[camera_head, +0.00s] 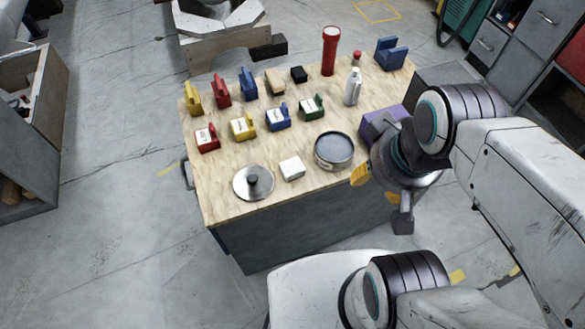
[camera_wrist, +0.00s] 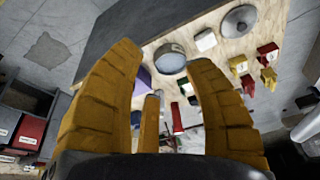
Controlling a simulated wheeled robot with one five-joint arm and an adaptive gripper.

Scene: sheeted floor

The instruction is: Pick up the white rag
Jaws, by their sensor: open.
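The white rag (camera_head: 292,168) looks like a small folded white block lying on the wooden tabletop (camera_head: 222,205), between the silver lid and the round tin. It also shows in the wrist view (camera_wrist: 205,40), near the top, beyond my right-hand finger. My gripper (camera_head: 377,186) hangs over the right front edge of the table, to the right of the rag and apart from it. In the wrist view its yellow fingers (camera_wrist: 165,80) are spread wide with nothing held between them.
A round grey tin (camera_head: 334,151) stands right of the rag, and a silver lid with a knob (camera_head: 253,182) lies to its left. A purple box (camera_head: 384,126) is beside my gripper. Several coloured boxes (camera_head: 243,127), a red flashlight (camera_head: 330,51) and a white bottle (camera_head: 352,87) stand farther back.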

